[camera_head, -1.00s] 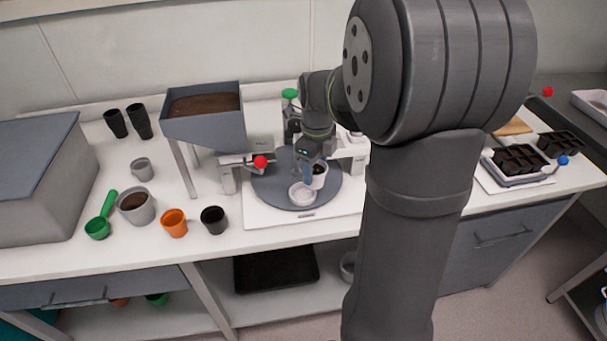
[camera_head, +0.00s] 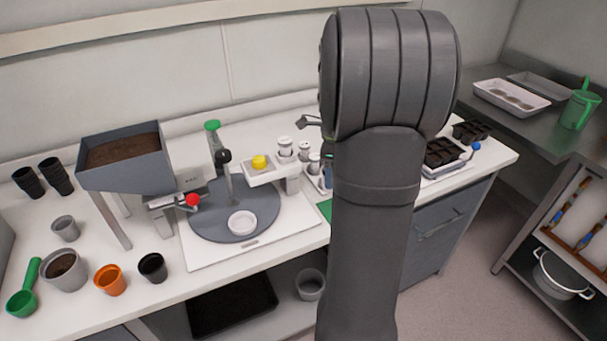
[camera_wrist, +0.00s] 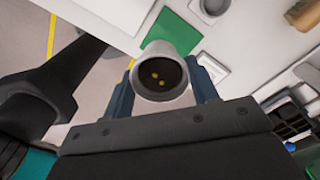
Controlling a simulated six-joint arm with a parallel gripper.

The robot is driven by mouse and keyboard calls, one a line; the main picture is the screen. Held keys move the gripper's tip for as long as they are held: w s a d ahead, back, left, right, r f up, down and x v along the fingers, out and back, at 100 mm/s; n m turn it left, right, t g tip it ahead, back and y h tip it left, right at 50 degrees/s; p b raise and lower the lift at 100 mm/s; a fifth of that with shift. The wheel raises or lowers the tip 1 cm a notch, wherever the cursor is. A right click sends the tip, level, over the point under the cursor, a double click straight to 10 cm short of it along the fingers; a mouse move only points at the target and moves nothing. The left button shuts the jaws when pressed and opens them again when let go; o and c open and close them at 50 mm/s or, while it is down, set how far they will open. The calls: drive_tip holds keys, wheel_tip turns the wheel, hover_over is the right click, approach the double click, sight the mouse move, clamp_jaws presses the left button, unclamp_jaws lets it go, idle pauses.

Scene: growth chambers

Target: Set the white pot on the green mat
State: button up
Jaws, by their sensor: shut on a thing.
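My gripper (camera_wrist: 164,78) is shut on the white pot (camera_wrist: 161,93) in the wrist view, one blue finger on each side of it. The pot has dark soil inside with a few yellow seeds on top. The green mat (camera_wrist: 168,36) lies beyond the pot in the wrist view, partly covered by the pot's rim, and the pot looks raised above the bench. In the head view only a corner of the green mat (camera_head: 324,209) shows beside my arm. The gripper and pot are hidden behind my arm there.
A white dish (camera_head: 242,223) sits on the grey round plate (camera_head: 205,227). A hopper of soil (camera_head: 125,160) and an orange pot (camera_head: 110,280) stand at left. Several small bottles (camera_head: 285,148) stand near the mat. Black seedling trays (camera_head: 443,152) are at right.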

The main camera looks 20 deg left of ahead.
drive_tip(key=shift+w+d+f, duration=0.25)
drive_tip(key=shift+w+d, duration=0.2)
drive_tip(key=shift+d, duration=0.05)
drive_tip(key=shift+w+d+f, duration=0.2)
drive_tip(key=shift+w+d, duration=0.2)
drive_tip(key=shift+d, duration=0.05)
drive_tip(key=shift+d+f, duration=0.1)
drive_tip(key=shift+f, duration=3.1)
drive_tip(key=shift+f, duration=0.95)
drive_tip(key=o, duration=1.1)
drive_tip(key=shift+r, duration=0.1)
drive_tip(key=shift+r, duration=4.15)
